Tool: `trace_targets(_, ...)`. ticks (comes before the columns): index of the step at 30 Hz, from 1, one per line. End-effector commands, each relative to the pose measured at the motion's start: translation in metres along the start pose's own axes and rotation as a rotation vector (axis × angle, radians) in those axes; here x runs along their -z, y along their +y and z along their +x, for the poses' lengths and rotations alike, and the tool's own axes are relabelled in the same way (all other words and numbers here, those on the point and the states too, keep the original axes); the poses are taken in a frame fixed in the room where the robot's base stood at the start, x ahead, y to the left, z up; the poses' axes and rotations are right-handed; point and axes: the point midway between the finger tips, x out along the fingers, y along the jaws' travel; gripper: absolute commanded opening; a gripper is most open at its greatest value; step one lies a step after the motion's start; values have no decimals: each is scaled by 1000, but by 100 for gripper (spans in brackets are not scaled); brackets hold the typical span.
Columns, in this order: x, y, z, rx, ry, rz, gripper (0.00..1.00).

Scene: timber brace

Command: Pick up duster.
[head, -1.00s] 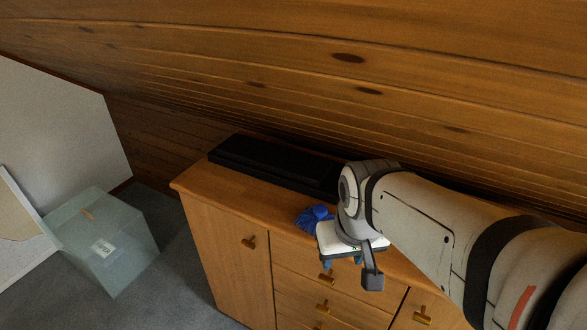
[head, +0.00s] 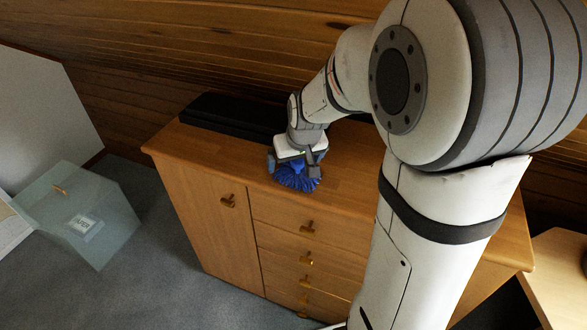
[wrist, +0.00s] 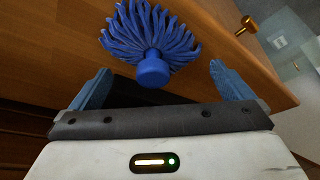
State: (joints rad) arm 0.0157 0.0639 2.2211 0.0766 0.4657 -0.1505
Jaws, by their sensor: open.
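The duster (head: 298,177) is blue with a shaggy head and lies on top of the wooden cabinet near its front edge. In the wrist view the duster (wrist: 150,38) shows its strands at the top and a round blue end between the fingers' lines. My gripper (wrist: 158,85) is open, with one blue finger on each side of that round end and no visible contact. In the head view my gripper (head: 297,165) is right at the duster and hides part of it.
The wooden cabinet (head: 205,160) has a door and several drawers with brass knobs. A black flat box (head: 232,114) lies at the back of its top. A translucent bin (head: 80,215) stands on the carpet at left. A sloped timber wall (head: 150,65) rises close behind.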

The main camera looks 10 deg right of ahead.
Motion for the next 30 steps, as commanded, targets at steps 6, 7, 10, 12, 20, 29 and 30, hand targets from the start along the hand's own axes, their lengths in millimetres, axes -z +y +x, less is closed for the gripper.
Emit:
trace_targets(6, -2, 0, 31, 0, -4, -2, 100)
trace_targets(7, -2, 0, 34, 0, -3, -2, 100)
trace_targets(10, -2, 0, 38, 0, -1, -2, 100)
trace_targets(12, -2, -1, 38, 0, -1, -2, 100)
trace_targets(20, -2, -1, 38, 0, -1, -2, 89)
trace_targets(29, -2, -1, 37, 1, -1, -3, 65)
trace_targets(30, -2, -1, 37, 1, -1, -3, 62)
